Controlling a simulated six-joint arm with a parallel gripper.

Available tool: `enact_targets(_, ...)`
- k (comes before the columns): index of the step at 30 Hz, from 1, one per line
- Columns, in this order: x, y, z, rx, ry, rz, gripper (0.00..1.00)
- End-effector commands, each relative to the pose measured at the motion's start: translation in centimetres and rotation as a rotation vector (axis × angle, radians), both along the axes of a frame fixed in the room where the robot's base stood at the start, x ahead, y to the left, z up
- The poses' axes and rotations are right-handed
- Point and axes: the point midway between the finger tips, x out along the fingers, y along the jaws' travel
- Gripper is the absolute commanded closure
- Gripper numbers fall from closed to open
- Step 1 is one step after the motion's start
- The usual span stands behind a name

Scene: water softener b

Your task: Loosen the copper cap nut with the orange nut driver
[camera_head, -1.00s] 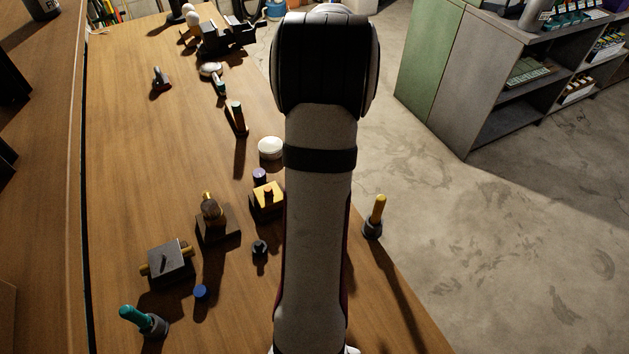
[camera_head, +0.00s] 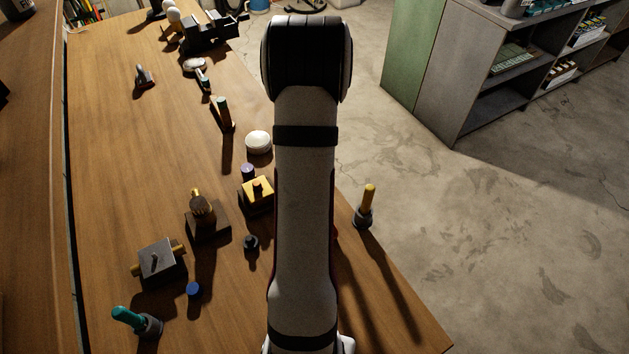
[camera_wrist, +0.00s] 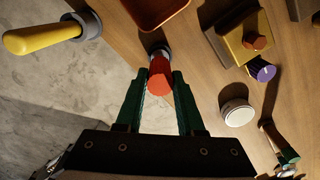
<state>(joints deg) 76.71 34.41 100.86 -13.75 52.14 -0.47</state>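The orange nut driver (camera_wrist: 160,76) stands in a grey holder (camera_wrist: 158,50) in the wrist view, its red-orange handle pointing toward my gripper. My gripper (camera_wrist: 161,80) is open, its two green fingers on either side of the handle's end. I cannot tell whether either finger touches it. The copper cap nut (camera_wrist: 256,42) sits on a yellow block (camera_wrist: 232,44), to the right of the driver. The block also shows in the head view (camera_head: 264,196), with the nut (camera_head: 258,186) dark on top. My arm hides the driver and gripper in the head view.
A yellow-handled driver (camera_wrist: 38,37) stands left of the orange one, near the table edge. An orange-red tray (camera_wrist: 163,10) lies beyond. A purple knob (camera_wrist: 263,72) and white round object (camera_wrist: 237,112) are to the right. A teal-handled driver (camera_head: 130,318) stands front left.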

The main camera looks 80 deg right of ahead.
Motion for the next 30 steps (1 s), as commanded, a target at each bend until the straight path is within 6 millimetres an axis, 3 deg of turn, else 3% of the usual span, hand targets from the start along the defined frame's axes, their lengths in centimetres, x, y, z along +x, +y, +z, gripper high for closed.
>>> enact_targets(1,0.0,0.0,0.0,0.0,0.0,0.0,0.88)
enact_targets(3,0.0,0.0,0.0,0.0,0.0,0.0,1.0)
enact_targets(8,0.0,0.0,0.2,-0.001,0.0,0.0,1.0)
enact_targets(18,0.0,-0.1,4.6,-0.002,0.0,0.0,1.0)
enact_targets(26,0.0,0.0,4.8,0.0,0.0,0.0,1.0)
enact_targets(30,1.8,0.2,5.7,-0.003,-0.001,0.051,1.0)
